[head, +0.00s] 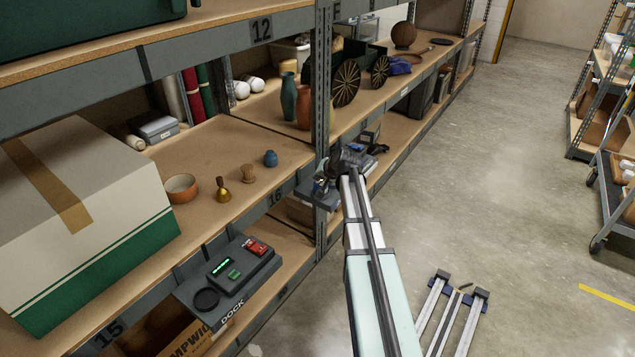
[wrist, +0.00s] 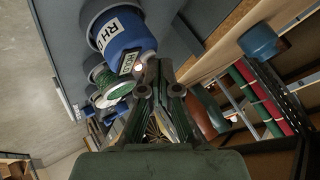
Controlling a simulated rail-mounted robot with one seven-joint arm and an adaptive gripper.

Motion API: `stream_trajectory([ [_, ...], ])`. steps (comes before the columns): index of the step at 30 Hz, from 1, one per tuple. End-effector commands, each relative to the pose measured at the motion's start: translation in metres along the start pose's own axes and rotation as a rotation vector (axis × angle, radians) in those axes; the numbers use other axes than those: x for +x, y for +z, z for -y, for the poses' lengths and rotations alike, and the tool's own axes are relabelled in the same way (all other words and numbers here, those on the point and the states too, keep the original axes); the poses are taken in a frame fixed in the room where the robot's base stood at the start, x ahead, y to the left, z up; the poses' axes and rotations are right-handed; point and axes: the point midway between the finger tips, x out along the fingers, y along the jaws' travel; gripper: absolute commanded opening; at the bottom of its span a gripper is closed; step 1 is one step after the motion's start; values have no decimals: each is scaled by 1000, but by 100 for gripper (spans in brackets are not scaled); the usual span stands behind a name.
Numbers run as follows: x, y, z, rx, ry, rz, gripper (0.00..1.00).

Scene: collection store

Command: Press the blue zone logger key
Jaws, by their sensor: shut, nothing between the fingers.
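In the wrist view a large blue key (wrist: 126,38) with a white label reading "RH" stands out from a grey panel (wrist: 67,28). A green key (wrist: 108,78) sits beyond it. My gripper (wrist: 156,68) is shut and empty, its fingertips just right of the blue key's lower end in the picture. I cannot tell whether they touch it. In the head view my gripper (head: 335,164) is at the shelf post, above a small grey bracket (head: 318,196); the keys are too small or covered to make out there.
The shelf post (head: 322,90) stands close to my gripper. A blue jar (head: 270,158), a brass bell (head: 222,190) and a terracotta bowl (head: 181,188) are on the shelf to the left. A dock box (head: 232,276) sits below. The aisle floor (head: 500,170) is open at right.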

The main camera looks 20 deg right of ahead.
Motion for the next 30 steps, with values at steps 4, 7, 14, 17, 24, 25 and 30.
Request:
stream_trajectory([
  [4, 2, 1, -1, 0, 0, 0, 0],
  [7, 2, 2, -2, 0, 0, 0, 0],
  [14, 3, 2, -2, 0, 0, 0, 0],
  [17, 3, 2, -2, 0, 0, 1, 0],
  [24, -2, -1, 1, 0, 0, 1, 0],
  [25, -3, -2, 2, 0, 0, 1, 0],
  [30, -8, -6, 6, 0, 0, 0, 0],
])
